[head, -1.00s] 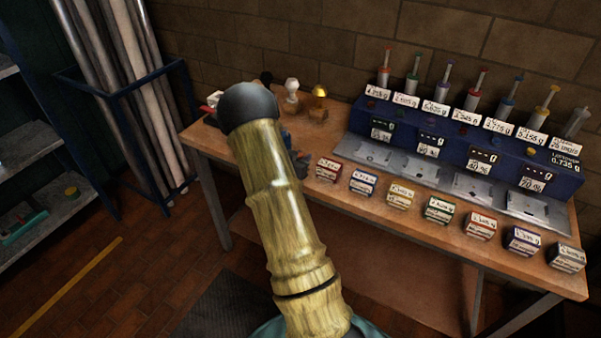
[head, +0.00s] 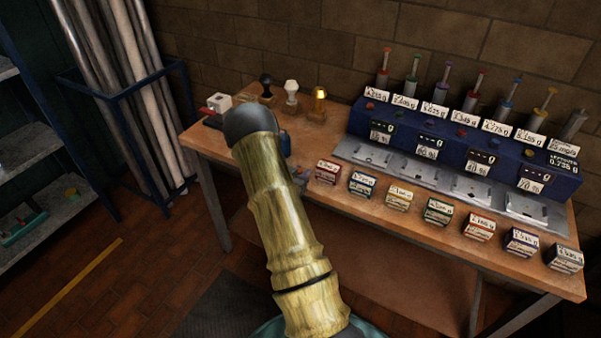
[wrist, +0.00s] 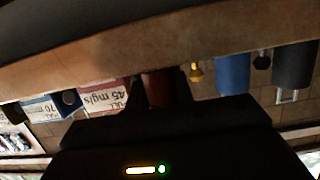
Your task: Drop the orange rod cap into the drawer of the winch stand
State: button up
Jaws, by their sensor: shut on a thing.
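My gripper (wrist: 157,92) shows dark in the wrist view, with its fingers closed around a dark reddish-brown thing (wrist: 157,87). Most of that thing is hidden, and I cannot tell whether it is the orange rod cap. In the head view my arm hides most of the gripper; a small grey part shows above the front left of the bench. I cannot make out a winch stand or its drawer in either view.
A wooden bench (head: 330,192) carries a blue instrument (head: 455,150) with syringes behind and several labelled boxes in front. Knobs on blocks, including a white one (head: 291,92), stand at the back left. A blue rack (head: 125,88) holds pipes; shelves stand far left.

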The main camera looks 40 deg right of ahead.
jog(key=shift+f, duration=0.15)
jog(key=o, duration=1)
jog(key=shift+c, duration=0.2)
jog(key=shift+r, duration=0.25)
jog(key=b+v, duration=0.1)
jog(key=v, duration=1.1)
jog(key=shift+w+a, duration=0.1)
jog(key=shift+w, duration=0.1)
